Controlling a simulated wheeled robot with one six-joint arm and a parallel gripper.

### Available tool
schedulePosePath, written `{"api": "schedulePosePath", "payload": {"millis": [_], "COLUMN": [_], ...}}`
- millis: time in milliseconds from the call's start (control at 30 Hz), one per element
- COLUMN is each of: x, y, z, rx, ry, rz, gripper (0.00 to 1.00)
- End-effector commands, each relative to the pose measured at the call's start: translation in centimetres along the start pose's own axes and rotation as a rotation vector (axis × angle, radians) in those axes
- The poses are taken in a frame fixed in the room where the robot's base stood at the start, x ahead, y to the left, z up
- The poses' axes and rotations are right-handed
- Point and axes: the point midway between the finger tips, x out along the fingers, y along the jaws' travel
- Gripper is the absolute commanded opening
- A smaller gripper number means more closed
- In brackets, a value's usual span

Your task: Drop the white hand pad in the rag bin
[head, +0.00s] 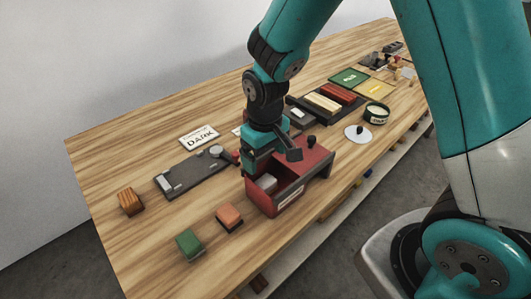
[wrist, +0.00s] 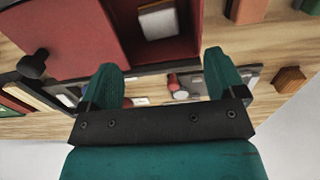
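The rag bin (head: 263,202) is a red box with a dark trim, a label on its front and a partial red lid with a dark knob; its left part is open. The white hand pad (head: 267,182) lies inside the open part; it also shows inside the bin in the wrist view (wrist: 158,22). My gripper (head: 258,165) is at the bin's back edge, just above the opening. In the wrist view my gripper (wrist: 162,68) has its two teal fingers spread wide with nothing between them. The pad is apart from the fingers.
A green block (head: 190,244) and an orange block (head: 229,217) stand in front left of the bin. A wooden block (head: 131,201) and a dark grey tray (head: 195,178) lie to the left. A white disc with a knob (head: 358,133) and a tin (head: 376,113) are to the right.

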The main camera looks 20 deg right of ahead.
Motion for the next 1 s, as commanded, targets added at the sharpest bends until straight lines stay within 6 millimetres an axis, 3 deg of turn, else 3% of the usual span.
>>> {"api": "schedulePosePath", "payload": {"millis": [233, 367, 800, 1000], "x": [-0.1, -1.3, -11.9, -15.6], "y": [0.0, 0.0, 0.0, 0.0], "z": [0.0, -0.1, -0.1, -0.1], "rx": [0.0, 0.0, 0.0, 0.0], "ry": [0.001, 0.005, 0.008, 0.005], "rz": [0.0, 0.0, 0.0, 0.0], "gripper": [0.89, 0.89, 0.89, 0.89]}}
